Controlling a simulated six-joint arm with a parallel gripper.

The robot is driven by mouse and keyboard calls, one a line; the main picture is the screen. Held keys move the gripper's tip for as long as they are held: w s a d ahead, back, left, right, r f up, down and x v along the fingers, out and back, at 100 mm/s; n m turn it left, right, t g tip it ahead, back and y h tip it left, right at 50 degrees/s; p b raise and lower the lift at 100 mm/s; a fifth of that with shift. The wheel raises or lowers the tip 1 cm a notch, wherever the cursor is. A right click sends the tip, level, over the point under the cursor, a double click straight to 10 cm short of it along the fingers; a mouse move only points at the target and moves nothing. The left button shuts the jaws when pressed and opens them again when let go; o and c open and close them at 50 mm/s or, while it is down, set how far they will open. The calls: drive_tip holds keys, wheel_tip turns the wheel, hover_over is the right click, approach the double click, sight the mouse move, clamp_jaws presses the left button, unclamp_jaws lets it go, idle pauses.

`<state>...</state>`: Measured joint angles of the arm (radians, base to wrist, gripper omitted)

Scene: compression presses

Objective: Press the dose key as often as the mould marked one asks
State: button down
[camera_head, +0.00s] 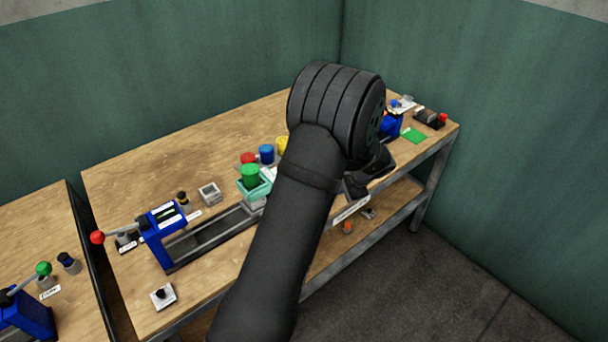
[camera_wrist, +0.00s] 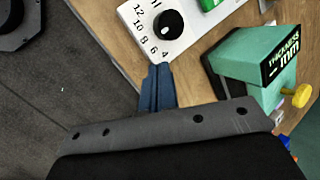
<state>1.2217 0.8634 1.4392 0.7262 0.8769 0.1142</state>
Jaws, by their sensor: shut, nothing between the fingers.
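My gripper (camera_wrist: 158,88) shows in the wrist view as two blue fingers held together with nothing between them. The fingertips are over the table's front edge, just below a white dial plate (camera_wrist: 180,42) with a black knob (camera_wrist: 168,24) and numbers from 4 to 12. In the head view my own arm hides most of the gripper. I cannot pick out the dose key or a mould marked one for sure. A dark box with a red button (camera_head: 443,117) stands at the table's far right end; its label is unreadable.
A teal block (camera_wrist: 240,55) with a "THICKNESS mm" sign and yellow knob (camera_wrist: 301,95) stands right of my fingers. Blue presses (camera_head: 163,222) stand on the wooden table (camera_head: 125,180). Red (camera_head: 248,158), blue (camera_head: 266,153) and green (camera_head: 250,175) pieces stand mid-table. Open floor lies in front.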

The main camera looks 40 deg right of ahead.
drive_tip(key=w+a+r+n+t, duration=0.1)
drive_tip(key=r+n, duration=0.4)
drive_tip(key=n, duration=0.5)
drive_tip(key=w+a+r+n+t+h, duration=0.1)
drive_tip(key=r+n, duration=0.4)
drive_tip(key=n, duration=0.5)
drive_tip(key=w+a, duration=0.1)
drive_tip(key=w, duration=0.1)
drive_tip(key=shift+w+a+r+n+t, duration=0.15)
drive_tip(key=shift+w+r+n+t, duration=0.15)
drive_tip(key=shift+r+n+t, duration=0.1)
drive_tip(key=shift+f, duration=0.15)
drive_tip(key=x, duration=1)
drive_tip(key=shift+w+f, duration=0.1)
drive_tip(key=shift+f, duration=0.1)
wheel_tip(320, 180, down, 2)
drive_tip(key=shift+f, duration=0.7)
